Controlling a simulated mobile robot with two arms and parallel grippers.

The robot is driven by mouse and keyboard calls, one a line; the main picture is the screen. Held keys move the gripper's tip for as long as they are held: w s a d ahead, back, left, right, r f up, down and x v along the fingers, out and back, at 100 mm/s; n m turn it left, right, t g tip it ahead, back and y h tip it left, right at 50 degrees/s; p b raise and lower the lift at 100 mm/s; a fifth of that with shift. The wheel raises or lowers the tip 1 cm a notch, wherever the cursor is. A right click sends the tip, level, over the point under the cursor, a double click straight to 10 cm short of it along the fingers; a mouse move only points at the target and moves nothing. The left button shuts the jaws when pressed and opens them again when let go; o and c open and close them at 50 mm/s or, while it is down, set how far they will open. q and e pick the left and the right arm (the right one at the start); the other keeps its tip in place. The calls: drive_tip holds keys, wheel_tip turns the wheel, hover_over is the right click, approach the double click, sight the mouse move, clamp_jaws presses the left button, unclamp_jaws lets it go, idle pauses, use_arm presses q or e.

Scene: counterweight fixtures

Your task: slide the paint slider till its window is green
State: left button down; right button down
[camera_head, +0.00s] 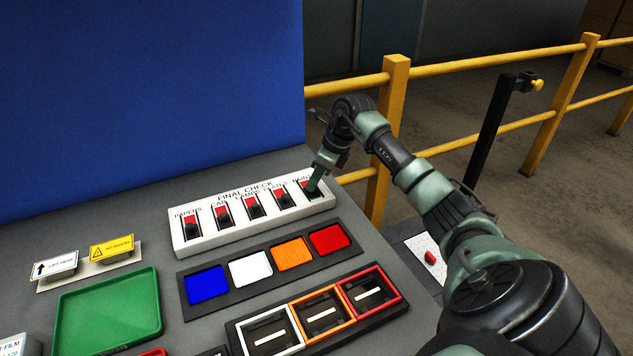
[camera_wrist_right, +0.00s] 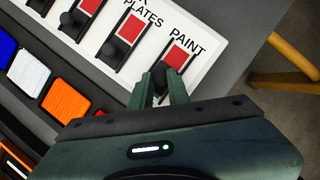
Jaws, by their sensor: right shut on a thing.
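The white FINAL CHECK panel (camera_head: 182,241) stands on the grey bench and carries a row of sliders with black knobs. The paint slider is at its right end, and its window (camera_wrist_right: 176,57) shows red in the right wrist view. My right gripper (camera_head: 314,187) reaches down onto this slider. In the right wrist view its green fingers (camera_wrist_right: 162,86) are shut on the slider's black knob (camera_wrist_right: 160,73), just below the red window. The fingers hide part of the knob. My left gripper is not in view.
The plates slider (camera_wrist_right: 111,51) sits beside the paint slider, also red. In front lie a strip of blue, white, orange and red pads (camera_head: 292,254) and framed slots (camera_head: 322,312). A green tray (camera_head: 108,312) is at left. A yellow railing (camera_head: 388,140) stands behind the bench.

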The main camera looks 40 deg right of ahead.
sight(302, 183)
drive_tip(key=w, duration=0.1)
drive_tip(key=w+d, duration=0.1)
drive_tip(key=w, duration=0.1)
drive_tip(key=shift+w+b, duration=0.1)
drive_tip(key=shift+b, duration=0.3)
drive_tip(key=shift+w, duration=0.2)
drive_tip(key=shift+d+r, duration=0.1)
drive_tip(key=shift+r, duration=0.1)
drive_tip(key=c, duration=1.4)
unclamp_jaws()
drive_tip(key=shift+o, duration=0.3)
drive_tip(key=shift+w+f, duration=0.1)
drive_tip(key=shift+f, duration=0.05)
